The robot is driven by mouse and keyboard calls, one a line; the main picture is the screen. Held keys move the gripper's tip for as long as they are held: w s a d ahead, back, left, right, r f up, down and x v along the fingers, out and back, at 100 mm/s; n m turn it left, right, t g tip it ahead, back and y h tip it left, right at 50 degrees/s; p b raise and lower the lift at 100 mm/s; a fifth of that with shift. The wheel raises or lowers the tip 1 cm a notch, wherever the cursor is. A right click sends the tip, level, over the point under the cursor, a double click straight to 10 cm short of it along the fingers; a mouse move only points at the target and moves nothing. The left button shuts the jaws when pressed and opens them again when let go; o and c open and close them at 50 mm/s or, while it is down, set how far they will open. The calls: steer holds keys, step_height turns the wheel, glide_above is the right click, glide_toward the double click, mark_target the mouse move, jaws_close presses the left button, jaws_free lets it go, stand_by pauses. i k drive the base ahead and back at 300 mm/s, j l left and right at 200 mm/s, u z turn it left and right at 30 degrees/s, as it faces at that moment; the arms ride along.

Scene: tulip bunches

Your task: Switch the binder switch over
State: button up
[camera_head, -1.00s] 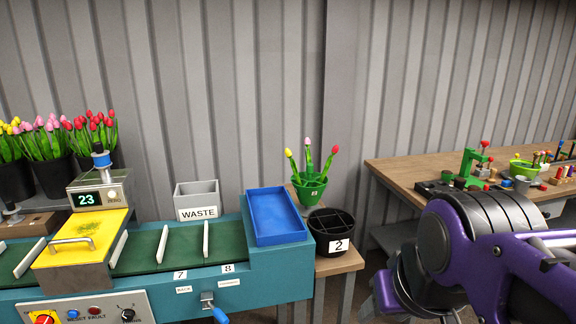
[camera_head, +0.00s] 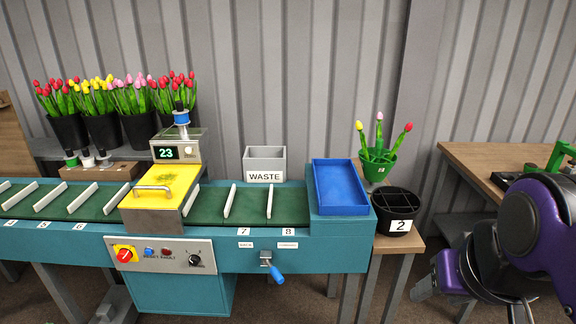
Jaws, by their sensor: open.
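A teal conveyor machine (camera_head: 90,243) has a grey control panel (camera_head: 145,263) on its front. A black rotary knob (camera_head: 195,260) with a pale pointer sits at the panel's right side. Its label is too small to read surely, so I cannot tell if it is the binder switch. A red rotary switch on a yellow plate (camera_head: 125,254) is at the panel's left. A blue button (camera_head: 149,252) and a red round lamp or button (camera_head: 166,252) lie between them. A blue-handled lever (camera_head: 275,272) hangs further right.
A yellow cover (camera_head: 160,187) with a display reading 23 sits over the belt. A blue tray (camera_head: 340,188), a grey WASTE box (camera_head: 264,160) and a black divided bin (camera_head: 397,207) stand to the right. A wooden bench (camera_head: 480,158) stands far right. Floor shows before the machine.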

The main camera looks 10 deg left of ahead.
mark_target(124, 256)
steer(key=u, duration=1.65)
steer(key=i+j, duration=0.15)
steer(key=i, duration=0.25)
steer(key=i+j, duration=0.2)
steer(key=i, duration=0.15)
steer(key=i+j+z, duration=0.1)
steer(key=i, duration=0.3)
